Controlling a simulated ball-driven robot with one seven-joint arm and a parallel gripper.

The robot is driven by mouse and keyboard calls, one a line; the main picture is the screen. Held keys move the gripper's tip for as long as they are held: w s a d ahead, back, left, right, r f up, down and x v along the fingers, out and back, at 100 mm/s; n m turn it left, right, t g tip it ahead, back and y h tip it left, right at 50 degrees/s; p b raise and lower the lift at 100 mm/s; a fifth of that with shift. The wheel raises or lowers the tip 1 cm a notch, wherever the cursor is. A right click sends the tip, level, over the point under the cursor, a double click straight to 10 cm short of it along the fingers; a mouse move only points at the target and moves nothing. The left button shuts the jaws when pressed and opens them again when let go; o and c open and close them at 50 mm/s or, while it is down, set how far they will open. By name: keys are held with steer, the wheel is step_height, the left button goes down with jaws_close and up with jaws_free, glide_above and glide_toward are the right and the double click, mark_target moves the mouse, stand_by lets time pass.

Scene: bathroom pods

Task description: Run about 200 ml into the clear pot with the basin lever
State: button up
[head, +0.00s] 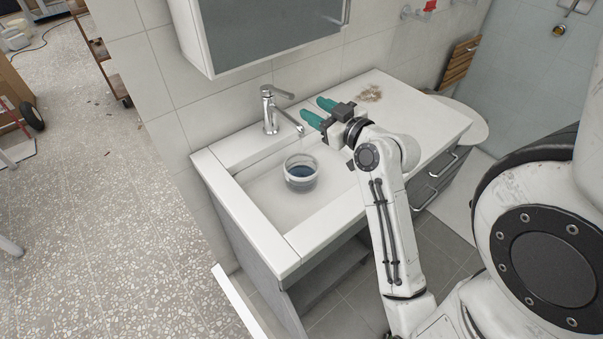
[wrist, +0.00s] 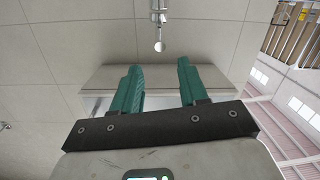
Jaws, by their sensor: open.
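The clear pot (head: 300,173) stands upright in the basin, under the spout, with dark bluish liquid low in it. I cannot make out a stream of water. The chrome tap (head: 269,112) stands at the basin's back edge, its lever (head: 280,92) on top. My gripper (head: 312,110), with teal fingers, is open and empty just right of the tap, apart from the lever. In the wrist view my open gripper (wrist: 159,65) points at the wall, and the tap (wrist: 159,16) shows at the top centre, beyond the fingertips. The pot is not in that view.
The white counter (head: 425,118) right of the basin is bare except for a brown patch (head: 369,93). A mirror cabinet (head: 265,35) hangs above the tap. Drawers (head: 432,185) are below the counter. The basin floor (head: 262,195) is clear around the pot.

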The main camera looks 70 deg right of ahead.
mark_target(285, 93)
steer(key=shift+t, duration=0.6)
steer(key=x, duration=0.8)
steer(key=f+b+x, duration=0.1)
steer(key=x, duration=0.3)
steer(key=shift+d+f, duration=0.1)
steer(key=shift+d, duration=0.2)
steer(key=shift+c, duration=0.3)
jaws_close()
